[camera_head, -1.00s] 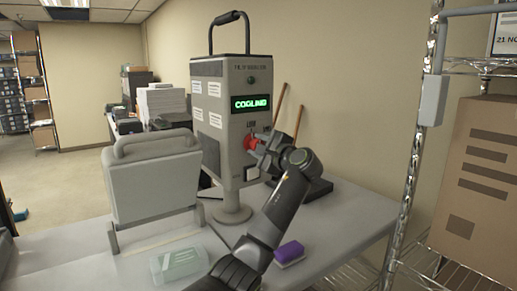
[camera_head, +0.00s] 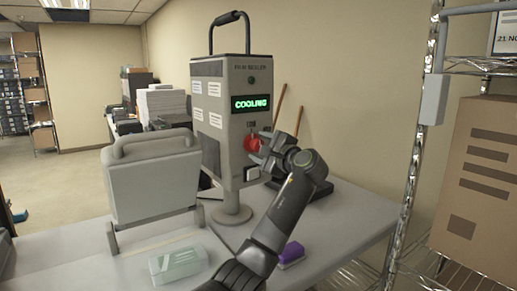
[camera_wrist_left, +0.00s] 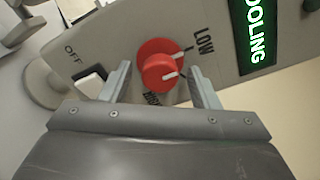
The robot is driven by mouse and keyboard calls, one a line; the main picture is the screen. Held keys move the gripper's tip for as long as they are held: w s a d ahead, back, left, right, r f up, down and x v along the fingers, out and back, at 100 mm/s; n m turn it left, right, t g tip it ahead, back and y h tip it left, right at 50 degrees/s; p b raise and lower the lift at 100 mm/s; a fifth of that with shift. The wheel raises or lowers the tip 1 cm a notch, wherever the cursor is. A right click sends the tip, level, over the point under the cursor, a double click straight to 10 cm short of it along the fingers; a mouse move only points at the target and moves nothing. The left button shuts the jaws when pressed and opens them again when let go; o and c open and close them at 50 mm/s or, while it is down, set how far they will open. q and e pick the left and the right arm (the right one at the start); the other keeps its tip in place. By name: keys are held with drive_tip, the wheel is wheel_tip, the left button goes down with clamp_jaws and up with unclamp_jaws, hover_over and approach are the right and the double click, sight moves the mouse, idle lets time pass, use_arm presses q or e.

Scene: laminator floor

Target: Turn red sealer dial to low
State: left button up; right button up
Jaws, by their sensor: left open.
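The grey sealer (camera_head: 222,90) stands on the table with a green display reading COOLING. Its red dial (camera_head: 251,143) is on the front face below the display. In the left wrist view the red dial (camera_wrist_left: 158,62) shows white marks on its right side, with a LOW label at upper right and another label partly hidden below. My left gripper (camera_head: 265,149) is open just in front of the dial. In the wrist view its fingers (camera_wrist_left: 160,88) stand either side of the dial's lower part, apparently clear of it. My right gripper is not in view.
A white OFF switch (camera_wrist_left: 92,80) is close to one finger. A grey case (camera_head: 152,185) stands left of the sealer. A clear box (camera_head: 178,264) and a purple block (camera_head: 291,253) lie on the table. A wire rack (camera_head: 412,170) stands at right.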

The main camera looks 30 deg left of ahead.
use_arm(q)
drive_tip(key=b+v, duration=0.5)
drive_tip(key=v, duration=1.1)
drive_tip(key=shift+f, duration=0.1)
